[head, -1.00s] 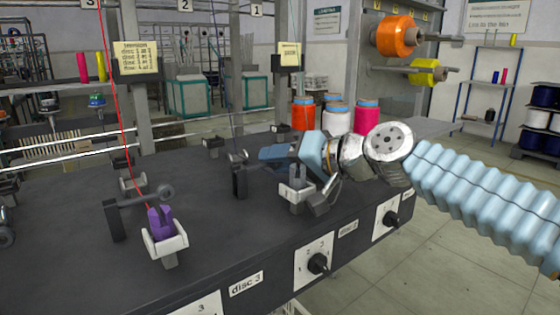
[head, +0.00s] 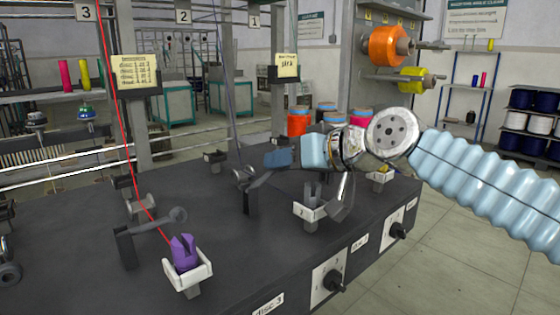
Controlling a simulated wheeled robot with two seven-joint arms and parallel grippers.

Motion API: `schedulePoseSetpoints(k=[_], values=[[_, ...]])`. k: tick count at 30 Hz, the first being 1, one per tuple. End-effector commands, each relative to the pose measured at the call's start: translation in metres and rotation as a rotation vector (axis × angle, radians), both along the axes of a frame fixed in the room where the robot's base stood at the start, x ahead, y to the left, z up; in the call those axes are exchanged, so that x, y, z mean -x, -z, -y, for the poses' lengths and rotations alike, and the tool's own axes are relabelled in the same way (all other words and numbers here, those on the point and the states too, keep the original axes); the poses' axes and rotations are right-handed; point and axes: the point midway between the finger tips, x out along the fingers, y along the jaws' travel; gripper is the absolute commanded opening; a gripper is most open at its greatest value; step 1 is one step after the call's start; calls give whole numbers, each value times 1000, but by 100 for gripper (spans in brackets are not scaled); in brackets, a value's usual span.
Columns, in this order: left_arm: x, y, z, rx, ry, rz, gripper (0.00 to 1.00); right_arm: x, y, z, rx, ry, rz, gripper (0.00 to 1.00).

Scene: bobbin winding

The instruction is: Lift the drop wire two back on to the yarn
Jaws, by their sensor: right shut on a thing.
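Drop wire two (head: 262,182) is a dark lever on a short post at the middle of the bench in the head view. It slopes up to the right, and its far end is hidden at my right gripper (head: 280,160). That gripper comes in from the right and is shut on the lever's end. The dark yarn (head: 232,110) of position two runs down to a small grey guide (head: 243,176) behind the post. I cannot tell whether the yarn touches the lever. My left gripper is out of view.
A white cradle with grey prongs (head: 310,211) stands just below my right wrist. Position three has its own lever (head: 150,230), a red yarn (head: 126,120) and a purple piece (head: 184,252) in a white cradle. Knobs line the bench front. The dark bench top (head: 90,285) is bare at lower left.

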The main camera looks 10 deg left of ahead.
Motion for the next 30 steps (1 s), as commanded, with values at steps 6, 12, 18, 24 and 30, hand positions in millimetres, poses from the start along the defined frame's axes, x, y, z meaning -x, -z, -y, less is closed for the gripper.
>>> schedulePoseSetpoints(k=[6,12,18,24,30], values=[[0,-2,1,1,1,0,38,2,3,-1,35,-6,23,0],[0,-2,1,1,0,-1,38,2,3,-2,32,-7,23,40],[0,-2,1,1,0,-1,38,2,0,-2,26,-5,25,52],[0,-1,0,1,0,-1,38,4,-3,3,23,-2,26,52],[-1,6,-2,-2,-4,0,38,21,-15,32,23,2,28,52]])
